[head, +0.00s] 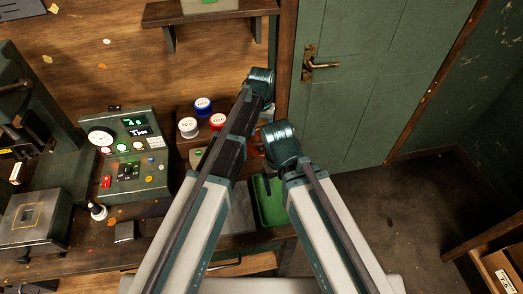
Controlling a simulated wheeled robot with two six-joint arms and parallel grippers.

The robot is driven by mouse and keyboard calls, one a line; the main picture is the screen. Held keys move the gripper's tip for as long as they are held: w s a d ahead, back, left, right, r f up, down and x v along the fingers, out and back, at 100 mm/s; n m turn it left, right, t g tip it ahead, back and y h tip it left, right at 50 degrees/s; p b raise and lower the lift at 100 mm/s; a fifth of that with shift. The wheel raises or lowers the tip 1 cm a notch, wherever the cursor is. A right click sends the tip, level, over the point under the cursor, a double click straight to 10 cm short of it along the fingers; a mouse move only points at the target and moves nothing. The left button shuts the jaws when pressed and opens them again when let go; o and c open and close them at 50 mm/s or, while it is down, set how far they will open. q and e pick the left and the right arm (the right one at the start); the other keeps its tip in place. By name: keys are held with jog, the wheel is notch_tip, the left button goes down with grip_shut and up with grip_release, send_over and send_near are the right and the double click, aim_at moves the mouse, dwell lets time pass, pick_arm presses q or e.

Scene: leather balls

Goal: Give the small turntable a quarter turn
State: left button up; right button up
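I cannot make out the small turntable in the head view; my two arms cover much of the bench's right part, where it may be hidden. My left arm comes in from the bottom left and reaches up past the jars. My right arm comes in from the bottom right and ends in a teal joint beside the green tray. Neither gripper's fingers can be made out. A small reddish patch shows between the arms, too little to name.
A green tray (271,207) lies partly behind my arms. Jars with blue (203,104), white (188,125) and red (217,120) lids stand at the back. A control box (127,156) and a press-like machine (35,225) are at left. A green door (365,70) is behind.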

aim_at(262, 147)
pick_arm(q)
notch_tip(262, 147, down, 8)
jog(key=b, duration=0.7)
jog(key=shift+f, duration=0.15)
pick_arm(e)
notch_tip(262, 147, down, 8)
jog(key=shift+f, duration=0.2)
pick_arm(q)
grip_shut()
dwell(0.4)
